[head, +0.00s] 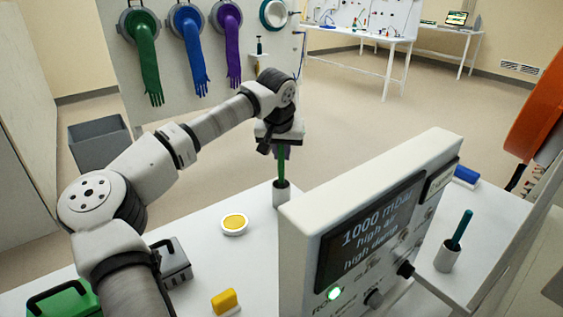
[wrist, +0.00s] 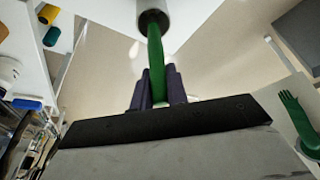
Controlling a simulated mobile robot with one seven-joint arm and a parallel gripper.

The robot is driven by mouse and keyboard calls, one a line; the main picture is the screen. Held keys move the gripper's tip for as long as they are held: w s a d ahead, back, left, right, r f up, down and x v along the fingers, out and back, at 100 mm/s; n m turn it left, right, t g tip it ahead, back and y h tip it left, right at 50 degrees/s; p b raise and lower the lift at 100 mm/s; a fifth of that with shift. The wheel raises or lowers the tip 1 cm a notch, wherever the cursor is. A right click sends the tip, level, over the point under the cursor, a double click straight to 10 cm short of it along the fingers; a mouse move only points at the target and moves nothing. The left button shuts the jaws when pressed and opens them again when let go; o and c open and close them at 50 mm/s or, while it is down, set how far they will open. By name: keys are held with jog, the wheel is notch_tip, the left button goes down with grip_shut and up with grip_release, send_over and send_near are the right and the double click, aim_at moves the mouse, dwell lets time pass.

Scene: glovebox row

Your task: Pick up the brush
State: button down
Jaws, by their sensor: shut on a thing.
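The green brush (head: 281,168) stands upright with its lower end in a small light cup (head: 281,195) at the far edge of the white table. My gripper (head: 281,148) is above the cup, pointing down, with its jaws shut on the upper part of the brush. In the wrist view the two dark fingers (wrist: 159,92) press on either side of the green handle (wrist: 155,52), which runs into the cup (wrist: 152,14). The brush's lower tip is hidden inside the cup. A second, teal brush (head: 462,230) stands in another cup (head: 446,258) at the right.
A white control panel (head: 440,165) with a display stands close to the right of the cup. A yellow-topped round dish (head: 234,224), a yellow block (head: 225,301) and a grey handled case (head: 175,263) are on the table. Open floor lies beyond the table.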

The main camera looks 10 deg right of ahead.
notch_tip(320, 180, up, 17)
dwell(2.4)
